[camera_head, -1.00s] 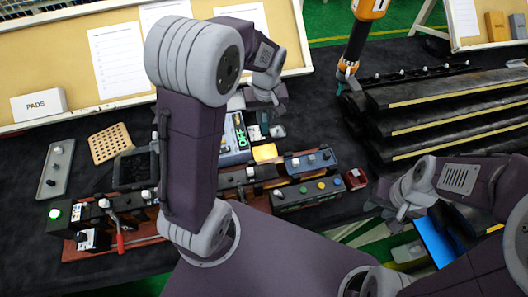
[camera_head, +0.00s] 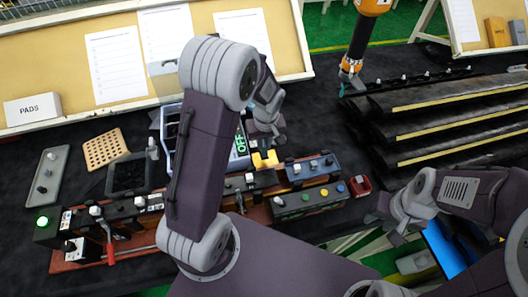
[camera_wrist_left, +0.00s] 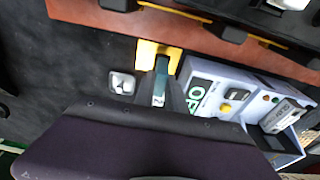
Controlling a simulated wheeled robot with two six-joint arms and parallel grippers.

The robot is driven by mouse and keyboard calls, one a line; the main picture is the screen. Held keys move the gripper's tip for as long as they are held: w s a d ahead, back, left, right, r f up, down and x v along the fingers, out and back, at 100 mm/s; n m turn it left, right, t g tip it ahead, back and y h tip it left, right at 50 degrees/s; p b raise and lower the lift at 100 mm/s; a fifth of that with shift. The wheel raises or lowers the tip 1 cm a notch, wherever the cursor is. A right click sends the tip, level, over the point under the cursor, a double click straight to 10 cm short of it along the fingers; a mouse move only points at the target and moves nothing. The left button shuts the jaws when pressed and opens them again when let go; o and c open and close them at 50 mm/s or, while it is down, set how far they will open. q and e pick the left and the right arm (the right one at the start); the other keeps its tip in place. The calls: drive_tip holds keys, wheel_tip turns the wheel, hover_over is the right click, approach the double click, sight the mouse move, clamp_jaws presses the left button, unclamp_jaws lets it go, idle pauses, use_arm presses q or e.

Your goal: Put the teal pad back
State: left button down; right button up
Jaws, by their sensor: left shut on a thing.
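My left gripper (camera_head: 265,140) is low over the table, just beside the blue-grey box with the green OFF display (camera_head: 240,140). In the left wrist view its fingers (camera_wrist_left: 162,88) are shut on a narrow teal pad (camera_wrist_left: 161,68), mostly hidden by the fingers. The pad's end is at a yellow piece (camera_wrist_left: 148,52), which shows on both sides of it; whether they touch I cannot tell. The yellow piece also shows in the head view (camera_head: 257,160). My right gripper (camera_head: 388,228) is at the right, open and empty.
A white PADS block (camera_head: 33,109) stands at the back left. A perforated tan board (camera_head: 102,150), a dark framed panel (camera_head: 131,175) and switch boxes (camera_head: 310,199) crowd the bench. An orange tool (camera_head: 362,35) with a teal tip hangs above long dark trim strips (camera_head: 440,120).

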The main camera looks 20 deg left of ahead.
sight(264, 149)
use_arm(q)
drive_tip(key=shift+f, duration=0.15)
wheel_tip(264, 149, down, 3)
drive_tip(key=shift+s+f, duration=0.1)
drive_tip(key=shift+f, duration=0.25)
drive_tip(key=shift+f, duration=0.1)
drive_tip(key=c, duration=1.4)
unclamp_jaws()
drive_tip(key=shift+r, duration=0.35)
drive_tip(key=r, duration=0.3)
drive_tip(key=s+r, duration=0.1)
drive_tip(key=r, duration=0.3)
drive_tip(key=d+r, duration=0.1)
drive_tip(key=r, duration=0.3)
drive_tip(key=shift+s+r, duration=0.15)
drive_tip(key=shift+r, duration=0.1)
